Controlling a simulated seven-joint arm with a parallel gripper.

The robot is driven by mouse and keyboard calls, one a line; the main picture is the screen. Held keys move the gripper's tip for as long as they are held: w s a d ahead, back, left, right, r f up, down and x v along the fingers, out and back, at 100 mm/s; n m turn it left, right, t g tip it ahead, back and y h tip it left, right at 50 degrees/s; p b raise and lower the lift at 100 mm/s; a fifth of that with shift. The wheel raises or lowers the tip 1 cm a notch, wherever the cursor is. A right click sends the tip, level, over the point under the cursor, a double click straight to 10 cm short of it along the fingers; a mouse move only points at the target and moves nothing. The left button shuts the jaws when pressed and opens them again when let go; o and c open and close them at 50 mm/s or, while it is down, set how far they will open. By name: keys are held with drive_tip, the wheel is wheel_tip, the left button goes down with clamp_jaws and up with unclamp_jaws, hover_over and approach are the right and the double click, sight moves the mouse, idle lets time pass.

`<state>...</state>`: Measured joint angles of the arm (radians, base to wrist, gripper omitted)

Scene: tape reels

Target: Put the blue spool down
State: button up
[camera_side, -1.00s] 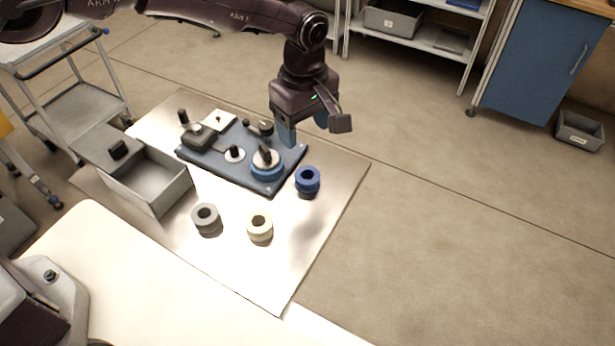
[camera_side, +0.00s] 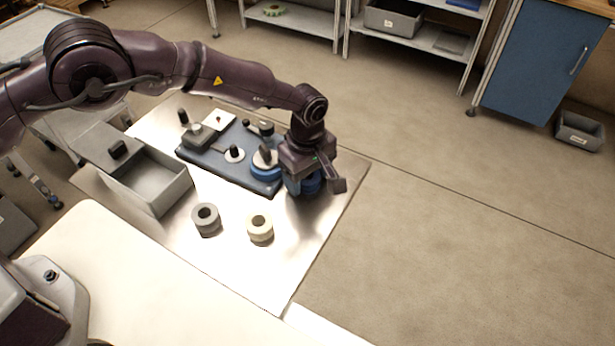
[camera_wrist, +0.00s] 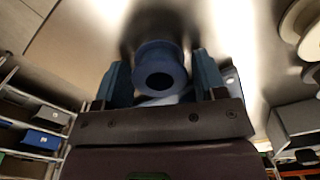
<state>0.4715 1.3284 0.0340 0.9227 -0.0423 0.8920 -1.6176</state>
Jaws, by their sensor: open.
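The blue spool (camera_side: 312,184) stands upright on the metal plate, right of the blue fixture board (camera_side: 228,160). It is mostly hidden behind my gripper (camera_side: 304,190) in the side view. In the wrist view the spool (camera_wrist: 160,68) sits between the two blue fingers of my gripper (camera_wrist: 162,78), with its dark centre hole showing. The fingers are open, with gaps visible on both sides of the spool.
A grey spool (camera_side: 206,218) and a cream spool (camera_side: 260,228) stand at the front of the metal plate (camera_side: 235,265). An open grey bin (camera_side: 152,182) is at the left. The plate's front right is clear.

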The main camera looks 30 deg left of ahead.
drive_tip(key=c, duration=0.7)
drive_tip(key=shift+r, duration=0.1)
drive_tip(key=shift+r, duration=0.5)
drive_tip(key=s+a+r, duration=0.6)
drive_tip(key=s+r, duration=0.6)
drive_tip(key=n, duration=0.4)
approach(155, 181)
drive_tip(key=d+f, duration=0.1)
drive_tip(key=s+d+f, duration=0.1)
drive_tip(key=shift+s+d+f, duration=0.15)
drive_tip(key=shift+d, duration=0.2)
drive_tip(key=shift+f, duration=2.35)
